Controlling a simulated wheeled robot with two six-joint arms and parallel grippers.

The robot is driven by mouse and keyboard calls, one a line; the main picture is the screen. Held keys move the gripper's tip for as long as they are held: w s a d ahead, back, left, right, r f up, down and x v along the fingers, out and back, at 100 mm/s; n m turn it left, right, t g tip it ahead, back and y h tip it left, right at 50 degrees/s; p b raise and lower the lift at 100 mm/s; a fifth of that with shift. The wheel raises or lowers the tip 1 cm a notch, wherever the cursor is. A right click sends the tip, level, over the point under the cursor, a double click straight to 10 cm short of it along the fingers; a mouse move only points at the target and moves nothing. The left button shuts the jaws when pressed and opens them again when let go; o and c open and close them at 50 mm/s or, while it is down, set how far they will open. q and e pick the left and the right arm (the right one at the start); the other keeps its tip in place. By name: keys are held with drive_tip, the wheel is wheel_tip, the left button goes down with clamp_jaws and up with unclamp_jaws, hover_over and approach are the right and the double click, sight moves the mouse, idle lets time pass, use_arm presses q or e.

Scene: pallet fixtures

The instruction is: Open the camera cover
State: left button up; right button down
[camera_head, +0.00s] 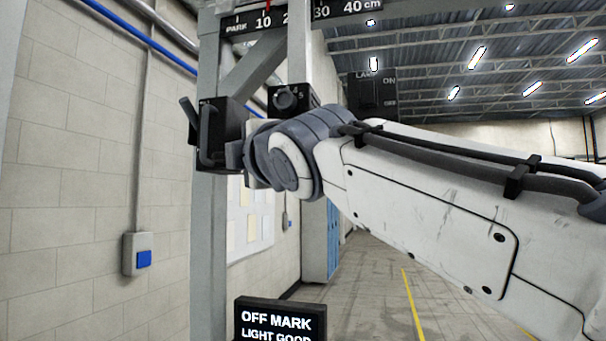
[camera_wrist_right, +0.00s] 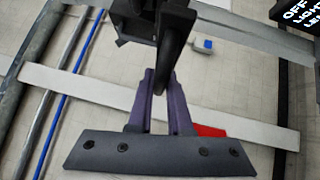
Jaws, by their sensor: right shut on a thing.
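A black camera housing (camera_head: 226,121) is mounted on the grey upright post in the head view, with a dark flap or lever sticking out at its left side. A black bar-like handle (camera_head: 205,140) runs down its front. My right arm comes in from the right, and its gripper (camera_head: 235,156) is at the housing's lower right, mostly hidden behind its wrist. In the right wrist view, the two purple-grey fingers of this gripper (camera_wrist_right: 163,88) are closed around a dark bar (camera_wrist_right: 172,50) below the black housing. I cannot tell how far the cover is open. My left gripper is out of view.
A grey post (camera_head: 209,240) carries a centimetre scale (camera_head: 262,21) along the top. A knob box (camera_head: 289,97) and a lamp switch box (camera_head: 372,92) are behind my right wrist. A display (camera_head: 280,320) below reads "OFF MARK, LIGHT GOOD". The floor at the right is clear.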

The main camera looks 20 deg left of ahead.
drive_tip(key=shift+s+a, duration=0.1)
drive_tip(key=shift+s, duration=0.15)
drive_tip(key=c, duration=0.8)
unclamp_jaws()
drive_tip(key=shift+c, duration=0.2)
drive_tip(key=shift+s+d, duration=0.1)
drive_tip(key=shift+d, duration=0.1)
drive_tip(key=b+v, duration=0.4)
drive_tip(key=v, duration=0.6)
